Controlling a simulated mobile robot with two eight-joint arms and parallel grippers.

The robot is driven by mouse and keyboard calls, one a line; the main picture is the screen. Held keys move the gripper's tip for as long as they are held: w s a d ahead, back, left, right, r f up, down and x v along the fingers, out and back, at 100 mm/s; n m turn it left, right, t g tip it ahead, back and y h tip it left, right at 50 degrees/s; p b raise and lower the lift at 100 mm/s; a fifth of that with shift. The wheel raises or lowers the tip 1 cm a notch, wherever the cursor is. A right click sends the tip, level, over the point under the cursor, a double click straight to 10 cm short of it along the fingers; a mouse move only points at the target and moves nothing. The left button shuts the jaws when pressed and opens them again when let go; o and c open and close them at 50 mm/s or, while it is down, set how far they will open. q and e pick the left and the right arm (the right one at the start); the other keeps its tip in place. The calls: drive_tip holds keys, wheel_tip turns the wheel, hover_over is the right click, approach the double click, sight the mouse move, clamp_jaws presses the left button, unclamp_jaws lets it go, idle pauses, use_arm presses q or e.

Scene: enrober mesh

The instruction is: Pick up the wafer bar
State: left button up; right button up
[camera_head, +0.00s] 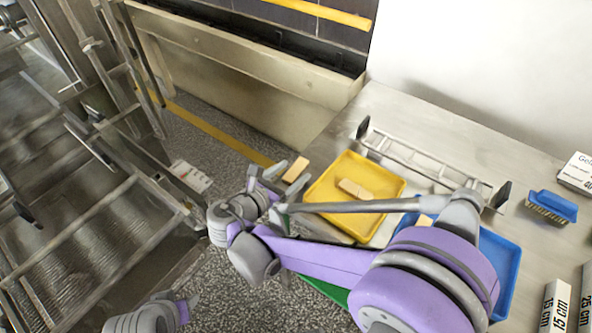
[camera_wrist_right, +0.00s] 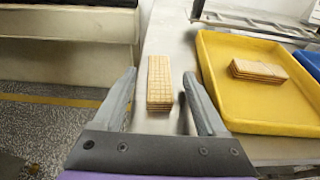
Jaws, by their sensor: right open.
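A tan wafer bar (camera_head: 296,169) with a grid-like surface lies on the metal table near its left edge, outside the yellow tray. In the right wrist view the wafer bar (camera_wrist_right: 160,88) lies lengthwise ahead, between the two fingers' lines. My right gripper (camera_head: 266,177) is open and empty, just left of and near the bar in the head view. Its fingers (camera_wrist_right: 159,112) show on both sides of the bar with gaps; I see no contact. Part of my left arm's end (camera_head: 188,308) shows at the bottom; its jaws are not clear.
A yellow tray (camera_head: 335,170) holding more wafers (camera_head: 355,189) stands right of the bar. A blue tray (camera_head: 508,265), partly hidden by my right arm, stands beyond it. A mesh conveyor (camera_head: 75,230) stands left.

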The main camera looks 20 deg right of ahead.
drive_tip(key=c, duration=1.1)
